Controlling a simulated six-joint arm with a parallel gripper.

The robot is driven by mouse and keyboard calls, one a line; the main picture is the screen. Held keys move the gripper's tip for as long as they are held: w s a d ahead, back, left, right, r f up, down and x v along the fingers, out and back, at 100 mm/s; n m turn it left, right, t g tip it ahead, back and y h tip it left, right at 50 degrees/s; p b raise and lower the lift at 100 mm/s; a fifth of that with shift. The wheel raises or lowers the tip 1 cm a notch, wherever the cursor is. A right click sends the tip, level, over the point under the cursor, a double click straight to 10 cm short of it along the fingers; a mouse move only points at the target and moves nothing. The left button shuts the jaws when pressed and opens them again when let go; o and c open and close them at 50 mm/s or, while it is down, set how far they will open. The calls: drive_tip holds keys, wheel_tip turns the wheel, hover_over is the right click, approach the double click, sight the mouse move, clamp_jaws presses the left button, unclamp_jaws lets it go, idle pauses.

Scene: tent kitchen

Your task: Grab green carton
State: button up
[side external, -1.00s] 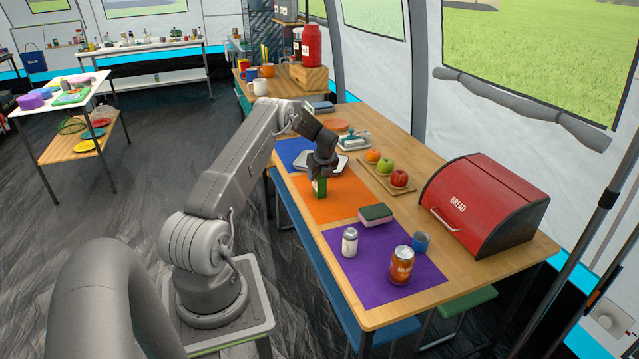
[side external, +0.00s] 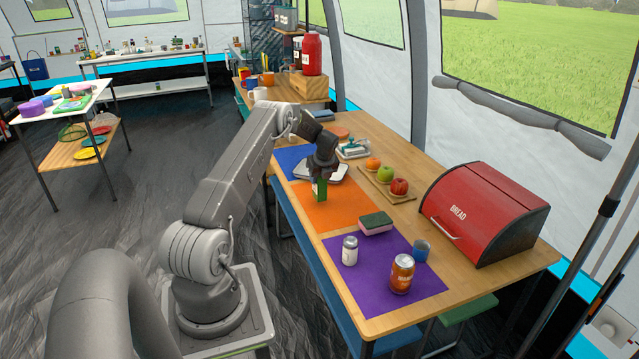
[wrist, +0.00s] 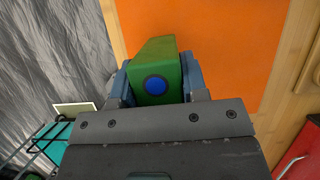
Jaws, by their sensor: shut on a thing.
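The green carton (side external: 320,190) is over the orange mat (side external: 328,214) in the side view, upright under my gripper (side external: 321,180). In the wrist view the carton (wrist: 156,70) shows its green top with a blue round cap, between the two blue-grey fingers of my gripper (wrist: 156,84). The fingers are shut on its sides. I cannot tell clearly whether its base touches the orange mat (wrist: 230,50) or is slightly above it.
A sponge (side external: 376,223) lies by the orange mat. Fruit sits on a small board (side external: 377,191). A red bread box (side external: 484,212) stands at right.

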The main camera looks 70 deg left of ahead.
wheel_tip(320, 180, up, 2)
drive_tip(key=shift+r, duration=0.15)
drive_tip(key=s+a+r, duration=0.1)
drive_tip(key=s+r, duration=0.5)
drive_tip(key=s, duration=0.5)
drive_tip(key=shift+s+a+r, duration=0.25)
drive_tip(key=shift+s+a, duration=0.05)
